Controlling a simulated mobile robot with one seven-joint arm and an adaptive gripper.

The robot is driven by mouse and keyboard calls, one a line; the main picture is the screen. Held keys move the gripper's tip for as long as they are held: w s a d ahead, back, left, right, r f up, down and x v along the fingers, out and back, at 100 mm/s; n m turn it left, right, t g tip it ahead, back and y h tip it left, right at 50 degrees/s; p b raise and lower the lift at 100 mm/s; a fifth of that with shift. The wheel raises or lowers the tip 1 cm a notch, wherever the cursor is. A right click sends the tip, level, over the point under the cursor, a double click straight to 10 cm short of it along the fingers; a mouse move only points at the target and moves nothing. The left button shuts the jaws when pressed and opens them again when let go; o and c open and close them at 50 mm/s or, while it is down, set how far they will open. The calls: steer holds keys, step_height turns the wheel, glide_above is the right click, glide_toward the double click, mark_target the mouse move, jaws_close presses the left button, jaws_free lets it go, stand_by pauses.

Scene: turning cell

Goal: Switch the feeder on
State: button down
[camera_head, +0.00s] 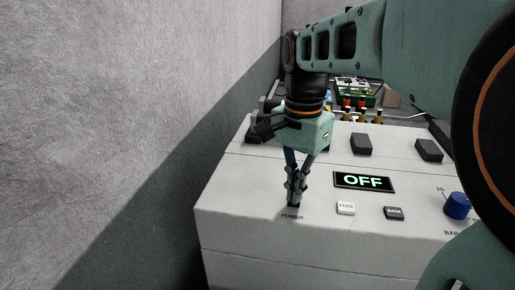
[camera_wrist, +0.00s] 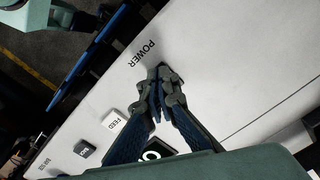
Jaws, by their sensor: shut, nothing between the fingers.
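The feeder (camera_head: 235,215) is a pale box with a sloped control panel. Its display (camera_head: 363,182) reads OFF in green letters. It partly shows in the wrist view (camera_wrist: 152,154), mostly hidden by my fingers. The POWER label (camera_head: 292,217) is at the panel's front left; it also shows in the wrist view (camera_wrist: 141,53). My gripper (camera_head: 293,203) is shut and empty, pointing down right at the POWER label. In the wrist view my gripper (camera_wrist: 158,75) covers the spot beside the label, so the power control is hidden. I cannot tell whether the fingertips touch it.
A white FEED button (camera_head: 346,208), a dark BACK button (camera_head: 394,213) and a blue knob (camera_head: 457,205) lie to the right on the panel. Dark blocks (camera_head: 361,144) stand behind the display. A grey wall (camera_head: 120,120) rises on the left. Bottles and a green tray (camera_head: 355,97) are behind.

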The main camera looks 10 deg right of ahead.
steer(key=shift+f, duration=0.45)
step_height(320, 180, up, 7)
steer(key=p, duration=0.6)
steer(key=shift+r, duration=0.1)
stand_by(0.4)
